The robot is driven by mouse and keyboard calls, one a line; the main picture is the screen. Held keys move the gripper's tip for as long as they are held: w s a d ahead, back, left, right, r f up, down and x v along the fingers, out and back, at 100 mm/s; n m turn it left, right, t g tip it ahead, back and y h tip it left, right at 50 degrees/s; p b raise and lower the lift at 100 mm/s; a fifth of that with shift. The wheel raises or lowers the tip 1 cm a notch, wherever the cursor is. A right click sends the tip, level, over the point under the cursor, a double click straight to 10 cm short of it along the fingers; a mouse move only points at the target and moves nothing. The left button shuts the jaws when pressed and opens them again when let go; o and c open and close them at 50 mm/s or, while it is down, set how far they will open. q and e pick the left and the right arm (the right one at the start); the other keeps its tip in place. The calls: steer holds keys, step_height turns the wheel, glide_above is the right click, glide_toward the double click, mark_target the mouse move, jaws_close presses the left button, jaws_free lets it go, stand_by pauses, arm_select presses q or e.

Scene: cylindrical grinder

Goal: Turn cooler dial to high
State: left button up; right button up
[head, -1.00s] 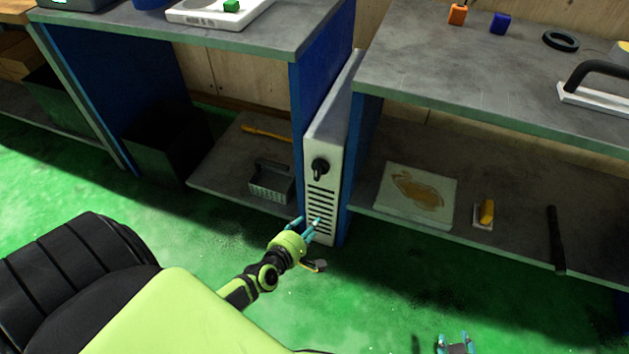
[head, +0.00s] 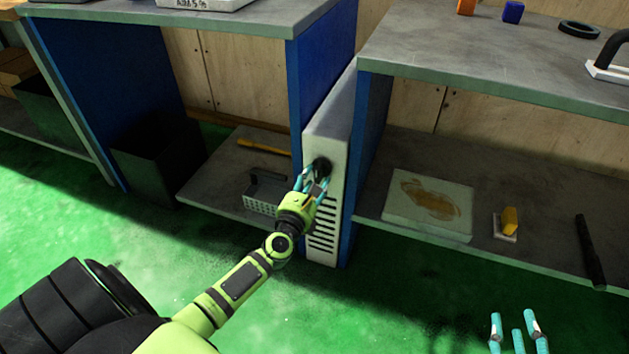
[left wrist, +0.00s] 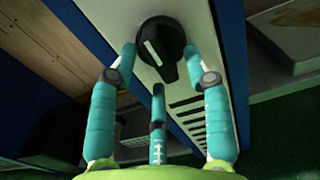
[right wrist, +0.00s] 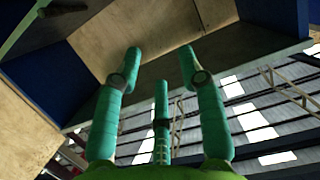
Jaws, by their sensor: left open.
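The cooler (head: 329,135) is a narrow pale panel standing between two blue bench sides, with dark vent slots low on its front. Its black dial (left wrist: 158,48) has a white line and a pointed end aimed down and slightly right in the left wrist view; the dial also shows in the head view (head: 322,167), partly hidden by fingers. My left gripper (head: 313,180) is open at the dial, with fingertips on either side of it in the left wrist view (left wrist: 160,62). Contact cannot be told. My right gripper (head: 516,325) looks open and empty, low at the right, away from the cooler.
Grey benches stand on both sides of the cooler. The left lower shelf holds a grey basket (head: 266,192) and a yellow tool (head: 263,147). The right lower shelf holds a stained slab (head: 428,205), a yellow block (head: 510,220) and a black bar (head: 590,252). The green floor in front is clear.

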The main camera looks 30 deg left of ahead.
arm_select(q)
steer(key=shift+w+a, duration=0.15)
steer(key=shift+w, duration=0.4)
arm_select(e)
steer(key=shift+w+a+r+t, duration=0.2)
steer(key=shift+r+t, duration=0.2)
steer(key=shift+r, duration=0.15)
arm_select(q)
steer(key=shift+c, duration=0.4)
jaws_close()
arm_select(e)
steer(key=shift+f, duration=0.1)
